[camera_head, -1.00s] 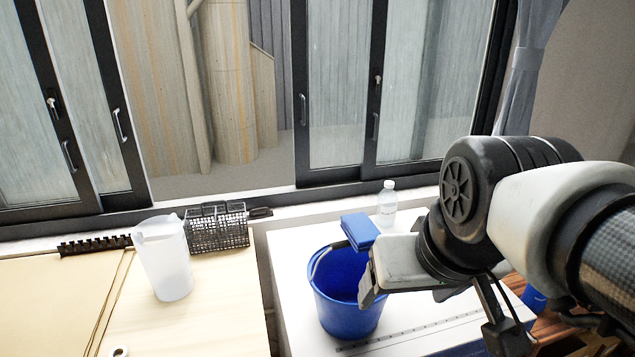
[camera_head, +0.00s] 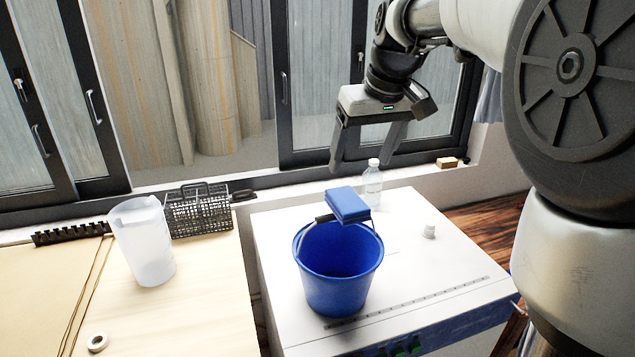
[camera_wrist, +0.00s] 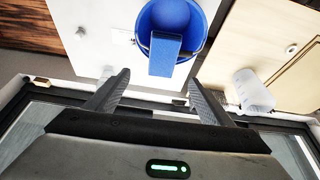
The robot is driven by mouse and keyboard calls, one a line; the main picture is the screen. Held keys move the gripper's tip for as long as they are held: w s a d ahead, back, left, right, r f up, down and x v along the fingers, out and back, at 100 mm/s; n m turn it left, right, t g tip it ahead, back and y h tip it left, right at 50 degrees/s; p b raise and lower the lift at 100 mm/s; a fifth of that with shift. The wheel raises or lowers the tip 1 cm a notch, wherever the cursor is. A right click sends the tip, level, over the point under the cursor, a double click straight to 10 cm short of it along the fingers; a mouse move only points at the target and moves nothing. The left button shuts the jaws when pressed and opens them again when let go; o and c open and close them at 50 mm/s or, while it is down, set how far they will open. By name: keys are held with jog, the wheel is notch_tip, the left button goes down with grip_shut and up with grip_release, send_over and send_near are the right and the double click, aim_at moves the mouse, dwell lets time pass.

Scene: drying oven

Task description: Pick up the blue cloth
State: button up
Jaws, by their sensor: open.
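The blue cloth (camera_head: 348,205) is a folded pad resting across the rim of the blue bucket (camera_head: 338,283), on its back side by the handle. In the wrist view the cloth (camera_wrist: 164,56) lies over the bucket's edge (camera_wrist: 199,25), ahead of the fingers. My gripper (camera_head: 363,166) is open and empty, fingers pointing down, above and behind the cloth in the head view. It touches nothing. In the wrist view its two spread fingers (camera_wrist: 158,86) show with the cloth lying between and beyond their tips.
The bucket stands on a white oven top (camera_head: 420,262). A clear bottle (camera_head: 372,184) stands close behind the cloth, near my gripper. A small white object (camera_head: 429,231) is to the right. A pitcher (camera_head: 143,242) and a black wire basket (camera_head: 197,212) stand on the left table.

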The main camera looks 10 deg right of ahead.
send_over(346, 197)
jog(key=s+d, duration=0.1)
jog(key=s, duration=0.1)
notch_tip(346, 197, down, 6)
jog(key=shift+f, duration=0.2)
jog(key=x, duration=0.4)
jog(key=shift+w+a+f+p, duration=0.15)
jog(key=shift+a+f+p, duration=0.2)
jog(key=shift+p, duration=0.05)
jog(key=shift+w+f, duration=0.1)
jog(key=shift+f, duration=0.1)
jog(key=shift+f, duration=0.25)
jog(key=c, duration=1.2)
jog(key=shift+r, duration=0.4)
notch_tip(346, 197, up, 10)
jog(key=shift+f, duration=0.15)
